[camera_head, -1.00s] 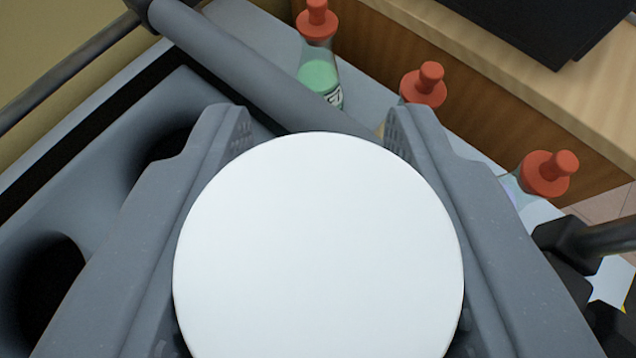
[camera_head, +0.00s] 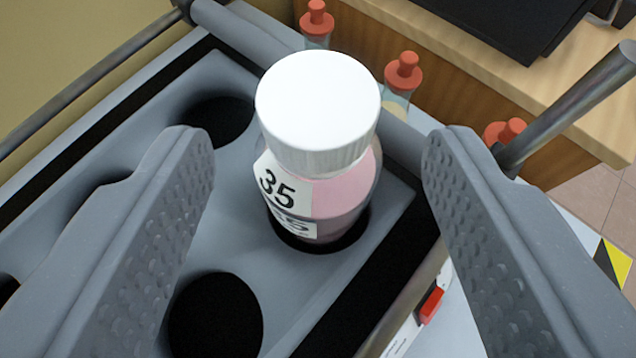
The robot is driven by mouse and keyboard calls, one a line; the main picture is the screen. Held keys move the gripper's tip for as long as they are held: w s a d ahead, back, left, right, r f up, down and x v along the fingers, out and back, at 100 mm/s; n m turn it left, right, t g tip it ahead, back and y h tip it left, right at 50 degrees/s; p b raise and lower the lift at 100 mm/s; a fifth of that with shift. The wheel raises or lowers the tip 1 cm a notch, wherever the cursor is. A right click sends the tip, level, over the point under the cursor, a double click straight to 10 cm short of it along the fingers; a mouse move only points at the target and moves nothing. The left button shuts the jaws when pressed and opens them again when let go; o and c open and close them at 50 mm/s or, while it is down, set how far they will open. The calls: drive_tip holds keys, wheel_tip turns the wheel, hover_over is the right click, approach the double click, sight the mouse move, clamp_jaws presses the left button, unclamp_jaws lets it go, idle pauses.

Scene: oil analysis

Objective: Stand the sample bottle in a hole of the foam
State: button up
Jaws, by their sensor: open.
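The sample bottle (camera_head: 325,195) has a white cap, pink contents and a label reading 35. It stands nearly upright, leaning slightly in the picture, with its lower end in a hole of the grey foam (camera_head: 240,240). How deep it sits is hidden inside the hole. My gripper (camera_head: 318,160) is open, with one textured finger on each side of the bottle and a clear gap to both. Nothing is between the fingertips that they touch.
Other dark holes (camera_head: 215,315) in the foam look empty. Bottles with red stoppers (camera_head: 403,72) stand behind the foam, past a grey rail. A metal bar (camera_head: 570,105) crosses at the right. A wooden counter (camera_head: 450,110) lies beyond.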

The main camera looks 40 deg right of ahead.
drive_tip(key=shift+p+v, duration=0.5)
drive_tip(key=shift+v, duration=2.15)
drive_tip(key=w+a+r+n+t+y, duration=0.35)
drive_tip(key=a+r, duration=0.55)
drive_tip(key=r, duration=0.5)
drive_tip(key=w+a+r+n+t+y, duration=0.2)
drive_tip(key=a+r+t+y, duration=0.15)
drive_tip(key=a+r, duration=0.8)
drive_tip(key=s+a+r+n, duration=0.1)
drive_tip(key=s+a+r, duration=0.4)
drive_tip(key=s+r, duration=0.1)
drive_tip(key=s+a+r+n+y, duration=0.1)
drive_tip(key=s+a+r+n, duration=0.1)
drive_tip(key=s+a+r, duration=0.3)
wheel_tip(320, 180, up, 4)
drive_tip(key=shift+s+a+r+y, duration=0.15)
drive_tip(key=shift+s+a+y, duration=0.15)
drive_tip(key=shift+s, duration=0.65)
drive_tip(key=shift+n, duration=0.25)
